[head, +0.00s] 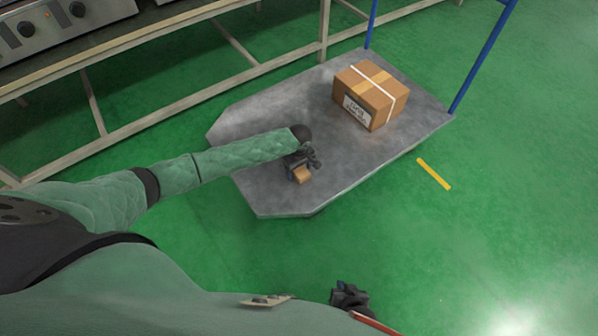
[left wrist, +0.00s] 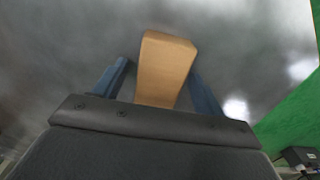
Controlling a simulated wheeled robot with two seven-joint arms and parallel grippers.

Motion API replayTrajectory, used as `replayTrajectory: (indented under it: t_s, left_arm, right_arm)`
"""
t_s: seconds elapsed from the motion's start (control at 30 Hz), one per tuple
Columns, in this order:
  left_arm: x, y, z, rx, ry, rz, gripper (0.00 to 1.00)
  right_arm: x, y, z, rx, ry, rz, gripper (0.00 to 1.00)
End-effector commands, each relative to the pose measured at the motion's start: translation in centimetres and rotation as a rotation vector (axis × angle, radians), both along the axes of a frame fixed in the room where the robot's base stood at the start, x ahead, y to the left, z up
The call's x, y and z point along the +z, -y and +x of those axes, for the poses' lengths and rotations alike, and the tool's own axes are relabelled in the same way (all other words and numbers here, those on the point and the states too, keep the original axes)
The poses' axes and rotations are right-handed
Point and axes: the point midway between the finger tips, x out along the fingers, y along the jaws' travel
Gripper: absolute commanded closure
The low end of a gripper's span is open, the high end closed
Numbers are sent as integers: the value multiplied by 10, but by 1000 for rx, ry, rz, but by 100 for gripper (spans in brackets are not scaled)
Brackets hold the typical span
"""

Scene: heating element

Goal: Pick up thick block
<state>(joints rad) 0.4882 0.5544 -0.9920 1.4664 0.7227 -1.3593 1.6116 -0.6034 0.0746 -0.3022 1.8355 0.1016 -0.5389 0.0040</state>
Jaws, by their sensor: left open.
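The thick block (head: 303,175) is a small tan wooden piece at my left gripper, above or on the grey cart platform (head: 262,190). In the left wrist view the block (left wrist: 165,70) lies between the two blue fingers of my left gripper (left wrist: 158,85). The fingers are spread, with a small gap showing on the left side; the right finger is close to the block. In the head view my left gripper (head: 301,170) is over the platform, partly hiding the block. My right gripper (head: 349,297) is low at the bottom of the head view, away from the platform; its fingers are unclear.
A strapped cardboard box (head: 371,95) with a white label stands on the platform, behind and right of my left gripper. Blue cart posts (head: 483,55) rise at the far end. A metal-framed bench (head: 160,50) with knobbed appliances runs along the back. The platform's left part is bare.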

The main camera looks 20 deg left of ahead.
Motion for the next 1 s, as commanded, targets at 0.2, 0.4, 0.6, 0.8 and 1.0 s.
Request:
replayTrajectory:
  t_s: [0.2,0.4,0.6,0.8,1.0]
  left_arm:
    - [1,0,0,0,0,0,51]
    - [1,0,0,0,0,0,79]
    - [2,0,0,0,1,-1,79]
    - [20,0,1,1,1,-1,79]
    - [51,16,-7,-3,-1,-4,79]
  right_arm:
    - [0,0,-1,0,0,0,100]
    - [0,0,-1,0,0,0,100]
    - [0,0,0,0,0,0,100]
    - [5,1,0,-1,0,-1,100]
    - [12,1,1,2,1,-1,100]
